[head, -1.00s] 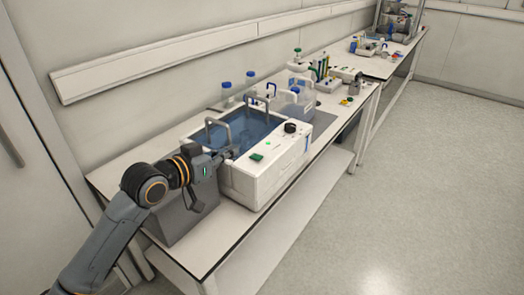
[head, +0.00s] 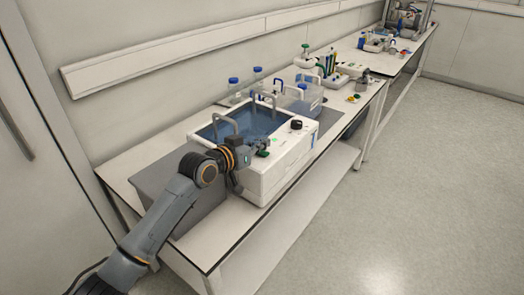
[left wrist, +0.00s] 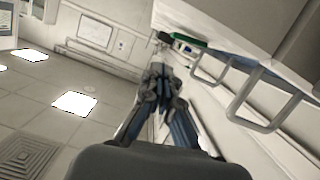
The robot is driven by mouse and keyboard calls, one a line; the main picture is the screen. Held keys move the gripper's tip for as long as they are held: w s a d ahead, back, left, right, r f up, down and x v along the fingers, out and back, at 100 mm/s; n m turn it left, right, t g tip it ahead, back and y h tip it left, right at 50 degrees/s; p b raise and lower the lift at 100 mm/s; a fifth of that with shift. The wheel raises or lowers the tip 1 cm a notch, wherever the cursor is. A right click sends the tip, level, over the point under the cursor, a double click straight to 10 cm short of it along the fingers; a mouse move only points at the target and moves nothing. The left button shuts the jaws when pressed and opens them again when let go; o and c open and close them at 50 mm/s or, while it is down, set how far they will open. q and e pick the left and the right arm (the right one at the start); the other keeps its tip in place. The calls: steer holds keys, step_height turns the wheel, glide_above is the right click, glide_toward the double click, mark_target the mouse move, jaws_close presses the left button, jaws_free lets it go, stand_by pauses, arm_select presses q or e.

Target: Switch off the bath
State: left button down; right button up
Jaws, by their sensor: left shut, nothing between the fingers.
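The bath (head: 272,180) is a white box with blue water (head: 255,120) and grey lift handles, standing on the bench. Its sloped front panel bears a black knob (head: 296,124), a small green light and a green switch (head: 263,153). My left gripper (head: 262,144) is shut and empty, with its fingertips right by the green switch. I cannot tell whether they touch it. In the left wrist view the shut fingers (left wrist: 158,72) point toward a green part (left wrist: 190,40), with the bath's handles (left wrist: 262,100) at the right. My right gripper is not in view.
Bottles with blue caps (head: 257,74) stand behind the bath. A second clear tank (head: 300,100) and other lab items are farther along the bench. The floor at right is clear.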

arm_select(q)
steer(key=shift+s+d+f, duration=0.1)
steer(key=shift+s+f, duration=0.1)
steer(key=shift+f, duration=1.1)
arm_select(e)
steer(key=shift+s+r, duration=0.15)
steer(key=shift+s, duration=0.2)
